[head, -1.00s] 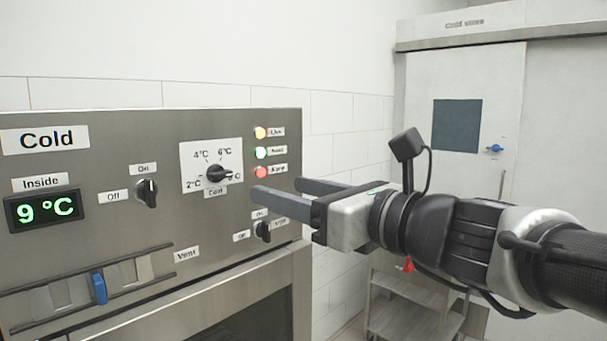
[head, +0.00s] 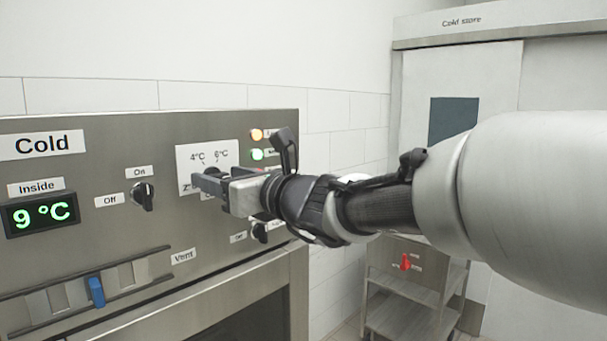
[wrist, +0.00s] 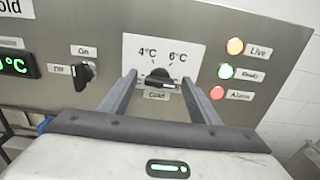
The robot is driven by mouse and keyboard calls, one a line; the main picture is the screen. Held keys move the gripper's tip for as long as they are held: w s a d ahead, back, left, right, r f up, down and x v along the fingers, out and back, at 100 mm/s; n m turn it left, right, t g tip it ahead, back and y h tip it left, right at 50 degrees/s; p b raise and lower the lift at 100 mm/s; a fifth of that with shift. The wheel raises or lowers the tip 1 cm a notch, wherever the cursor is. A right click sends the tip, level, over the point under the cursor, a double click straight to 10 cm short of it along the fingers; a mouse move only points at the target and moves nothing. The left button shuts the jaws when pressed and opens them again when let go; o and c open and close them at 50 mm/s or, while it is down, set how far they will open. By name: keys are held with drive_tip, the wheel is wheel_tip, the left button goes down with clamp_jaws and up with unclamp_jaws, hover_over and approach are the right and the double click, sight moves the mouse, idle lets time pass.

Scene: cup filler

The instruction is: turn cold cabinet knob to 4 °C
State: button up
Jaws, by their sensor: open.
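The cold cabinet knob (wrist: 159,78) is a black bar knob on a white dial plate (wrist: 143,45). The 4°C and 6°C marks show above it and a "Cold" label below. Its bar lies roughly sideways in the wrist view; its exact setting is hard to tell. My gripper (wrist: 160,88) is open, with one finger on each side of the knob; I cannot tell whether they touch it. In the head view my gripper (head: 204,178) is in front of the dial plate (head: 221,150) and hides most of the knob. The green display (head: 41,213) reads 9 °C.
An On/Off knob (head: 144,196) is left of the dial, and another small knob (head: 260,232) is below right. Indicator lamps (wrist: 226,71) stand right of the dial. A blue slider (head: 95,291) is lower left. A steel cart (head: 405,300) stands behind my arm.

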drive_tip(key=shift+a, duration=0.1)
drive_tip(key=c, duration=1.1)
drive_tip(key=shift+o, duration=0.2)
drive_tip(key=shift+f+b, duration=0.15)
drive_tip(key=shift+b, duration=0.25)
drive_tip(key=shift+f+n+b, duration=0.15)
drive_tip(key=shift+n+b, duration=11.65)
drive_tip(key=shift+b, duration=0.3)
drive_tip(key=shift+a, duration=0.1)
